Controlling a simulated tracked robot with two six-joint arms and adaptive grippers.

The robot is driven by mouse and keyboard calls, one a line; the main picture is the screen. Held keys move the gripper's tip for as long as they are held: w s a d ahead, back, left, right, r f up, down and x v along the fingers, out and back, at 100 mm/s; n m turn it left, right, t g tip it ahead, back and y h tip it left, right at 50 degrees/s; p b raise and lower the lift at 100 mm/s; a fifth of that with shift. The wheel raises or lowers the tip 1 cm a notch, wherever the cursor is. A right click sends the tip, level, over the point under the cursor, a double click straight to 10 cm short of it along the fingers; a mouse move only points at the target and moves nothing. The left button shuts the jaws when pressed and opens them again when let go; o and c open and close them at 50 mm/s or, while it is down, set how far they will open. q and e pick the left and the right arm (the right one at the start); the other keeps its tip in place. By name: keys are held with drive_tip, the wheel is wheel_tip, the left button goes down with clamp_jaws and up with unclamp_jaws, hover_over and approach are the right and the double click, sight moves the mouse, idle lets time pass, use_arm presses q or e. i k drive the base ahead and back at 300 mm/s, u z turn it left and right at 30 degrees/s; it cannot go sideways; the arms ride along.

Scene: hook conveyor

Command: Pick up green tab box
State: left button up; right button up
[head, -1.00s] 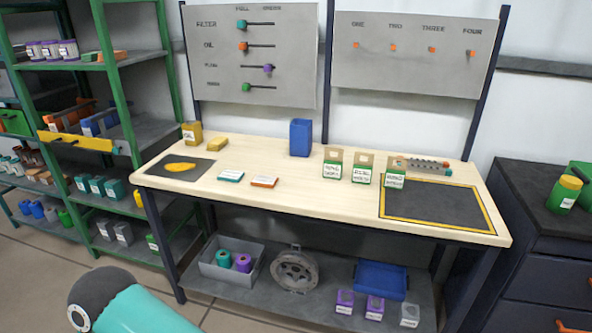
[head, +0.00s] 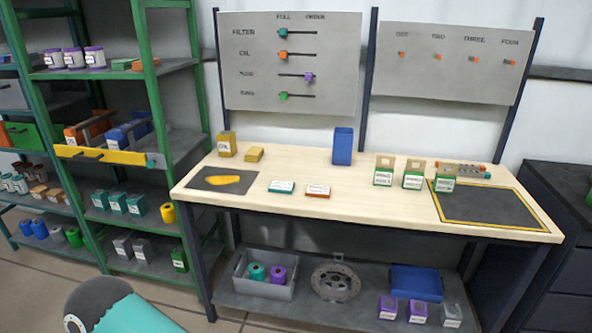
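A small dark green box with a pale label (head: 180,260) stands on the lower part of the green rack at the left. Neither of my grippers is in view. Only a teal and dark part of my arm shows at the bottom left.
The wooden workbench (head: 330,207) has a clear front middle. It holds a blue bin (head: 342,146), a yellow-edged dark mat (head: 480,205) and a grey mat (head: 205,182). Purple-labelled boxes (head: 388,308) sit on its lower shelf. Dark drawers (head: 560,215) stand at the right.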

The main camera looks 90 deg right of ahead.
sight(413, 179)
drive_tip(key=u, duration=0.3)
drive_tip(key=i, duration=0.2)
drive_tip(key=z, duration=2.45)
drive_tip(key=i, duration=0.2)
drive_tip(key=z, duration=2.05)
drive_tip(key=k, duration=0.5)
drive_tip(key=z, duration=0.4)
drive_tip(key=i, duration=1.6)
drive_tip(key=u, duration=0.4)
